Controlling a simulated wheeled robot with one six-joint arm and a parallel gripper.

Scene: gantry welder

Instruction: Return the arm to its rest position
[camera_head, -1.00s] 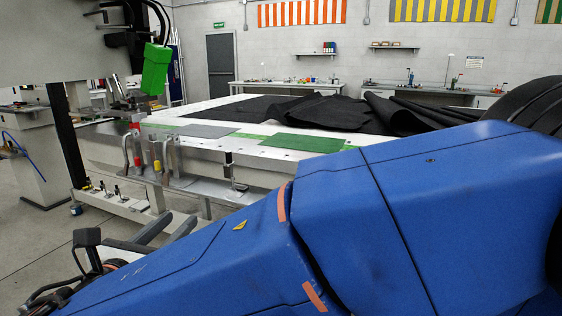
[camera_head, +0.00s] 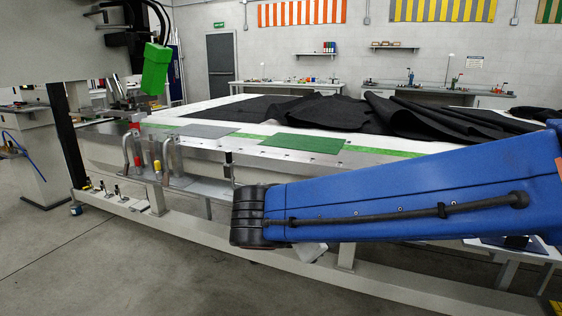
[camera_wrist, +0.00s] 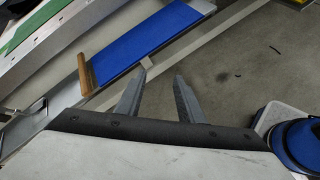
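My blue arm (camera_head: 400,205) reaches across the right half of the head view, with its black joint (camera_head: 262,215) in front of the long machine bed. My gripper (camera_wrist: 162,74) shows in the wrist view with two grey fingers apart and nothing between them. It hangs over grey floor and a pale rail. In the head view the fingers cannot be made out; a small grey part shows below the arm.
The long white bed (camera_head: 190,122) carries black cloth (camera_head: 290,108), a green sheet (camera_head: 302,144) and a grey sheet (camera_head: 207,130). A welder head with a green block (camera_head: 155,68) stands left. A blue panel (camera_wrist: 150,38) lies near the fingers. Floor at front left is clear.

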